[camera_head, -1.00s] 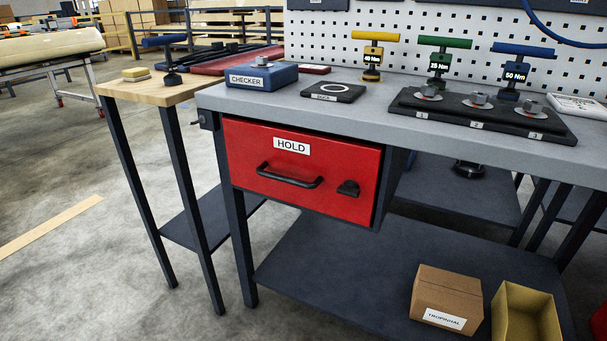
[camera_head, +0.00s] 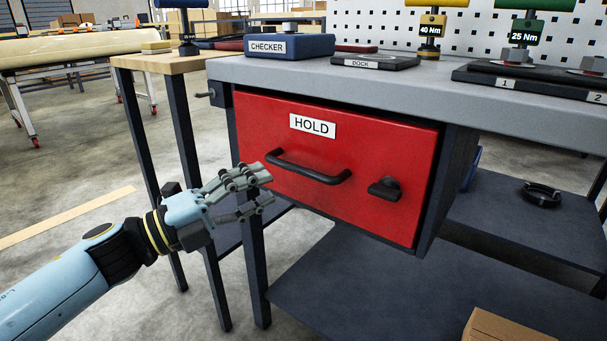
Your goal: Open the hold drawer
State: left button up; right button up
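The red hold drawer (camera_head: 355,205) is shut under the grey bench top in the head view. It has a white HOLD label (camera_head: 312,126), a black bar handle (camera_head: 308,168) and a black latch knob (camera_head: 385,189) to the right of the handle. My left gripper (camera_head: 268,187) is in front of the drawer's left edge, a little left of the handle. Its fingers are apart with a gap between the tips, and nothing is between them. It appears clear of the handle. My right gripper is not in view.
The grey bench top (camera_head: 400,98) carries a blue CHECKER box (camera_head: 290,46) and a black DOCK plate (camera_head: 375,62). A dark lower shelf (camera_head: 370,290) lies below, with a cardboard box (camera_head: 500,328) at its front. A wooden side table (camera_head: 160,64) stands left.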

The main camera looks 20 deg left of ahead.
aim_at(300, 171)
pick_arm(q)
jog(key=x, duration=0.8)
grip_shut()
jog(key=shift+f, duration=0.1)
